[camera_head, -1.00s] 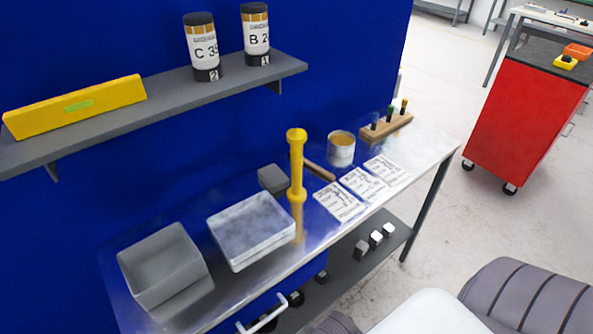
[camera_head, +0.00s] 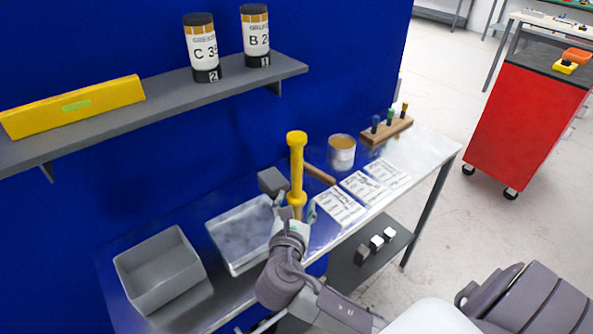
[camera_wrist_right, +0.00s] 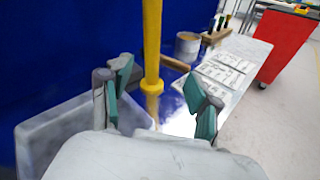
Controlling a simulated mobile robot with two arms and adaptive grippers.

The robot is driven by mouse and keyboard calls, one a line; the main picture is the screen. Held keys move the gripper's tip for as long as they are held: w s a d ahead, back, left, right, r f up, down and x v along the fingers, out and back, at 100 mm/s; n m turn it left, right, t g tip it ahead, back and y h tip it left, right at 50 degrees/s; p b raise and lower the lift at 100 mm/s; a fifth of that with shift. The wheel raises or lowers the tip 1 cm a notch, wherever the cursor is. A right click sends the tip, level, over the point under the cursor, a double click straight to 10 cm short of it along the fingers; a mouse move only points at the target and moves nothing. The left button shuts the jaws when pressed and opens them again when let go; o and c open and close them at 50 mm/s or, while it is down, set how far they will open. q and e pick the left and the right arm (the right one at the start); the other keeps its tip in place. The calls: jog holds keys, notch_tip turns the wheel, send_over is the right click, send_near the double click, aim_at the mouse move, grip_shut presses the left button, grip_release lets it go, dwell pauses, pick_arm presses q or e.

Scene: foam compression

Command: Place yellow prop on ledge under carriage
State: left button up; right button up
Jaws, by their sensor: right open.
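The yellow prop (camera_head: 296,170), a slim post with a knob on top and a collar low down, stands upright on the metal bench. Its shaft also shows in the right wrist view (camera_wrist_right: 152,45). My right gripper (camera_head: 295,211) is low at the prop, and its lower end is partly hidden in the head view. In the wrist view the teal-padded fingers of my right gripper (camera_wrist_right: 161,92) are apart, one on each side of the prop's line. My left gripper is not in view.
A mottled pale tray (camera_head: 222,237) and a grey open box (camera_head: 133,283) are left of the prop. A dark block (camera_head: 271,181), a wooden handle (camera_head: 319,174), a can (camera_head: 342,153) and label sheets (camera_head: 340,206) are close by. A wall shelf (camera_head: 120,124) hangs above.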

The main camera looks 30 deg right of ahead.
aim_at(296, 157)
jog(key=w+d+r+n, duration=0.1)
jog(key=w, duration=0.1)
jog(key=w+d+r+n+t, duration=0.1)
jog(key=w+d, duration=0.1)
jog(key=w, duration=0.1)
jog(key=w+d+r+n+h+p, duration=0.1)
jog(key=w+d, duration=0.1)
jog(key=shift+w, duration=0.4)
jog(key=shift+t, duration=0.3)
jog(key=p+x, duration=0.1)
jog(key=x, duration=0.4)
jog(key=shift+w+d+f, duration=0.1)
jog(key=shift+w+d, duration=0.1)
jog(key=shift+w, duration=0.15)
grip_shut()
